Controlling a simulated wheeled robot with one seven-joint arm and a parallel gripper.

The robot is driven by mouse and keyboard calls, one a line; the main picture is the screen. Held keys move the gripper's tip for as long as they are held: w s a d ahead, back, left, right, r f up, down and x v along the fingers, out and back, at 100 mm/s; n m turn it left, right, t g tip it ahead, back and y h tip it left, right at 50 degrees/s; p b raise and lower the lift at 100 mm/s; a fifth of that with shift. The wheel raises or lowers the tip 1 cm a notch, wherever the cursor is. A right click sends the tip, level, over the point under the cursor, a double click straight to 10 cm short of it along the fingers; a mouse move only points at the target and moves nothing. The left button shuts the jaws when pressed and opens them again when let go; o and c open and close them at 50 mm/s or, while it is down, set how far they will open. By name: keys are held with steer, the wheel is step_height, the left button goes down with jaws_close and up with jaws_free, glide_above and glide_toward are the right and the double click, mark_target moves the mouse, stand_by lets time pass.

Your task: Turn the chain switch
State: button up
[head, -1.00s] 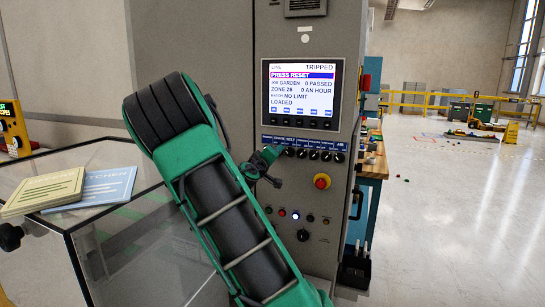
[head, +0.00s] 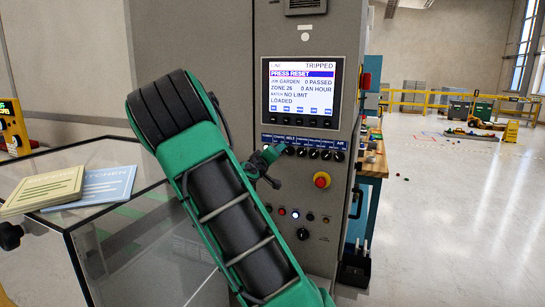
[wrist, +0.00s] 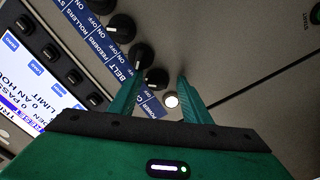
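A row of black rotary switches (head: 314,154) sits under a blue label strip (head: 320,145) on the grey control cabinet. My gripper (head: 280,151) is at the left end of this row and hides the switches there. In the wrist view my gripper (wrist: 161,76) is open, its two green fingers on either side of a small black knob (wrist: 157,79). Contact with the knob cannot be told. The strip reads BELT, FEEDERS and ROLLERS beside the switches farther left. I cannot read a CHAIN label; the left finger covers part of the strip.
A screen (head: 301,90) above the switches reads TRIPPED and PRESS RESET. A red and yellow emergency stop (head: 322,180) is below right, with small lamps and a black knob (head: 303,234) lower down. A glass-topped case (head: 100,215) with cards stands at left.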

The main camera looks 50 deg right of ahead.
steer(key=v, duration=1)
steer(key=shift+a, duration=0.4)
steer(key=shift+s, duration=0.1)
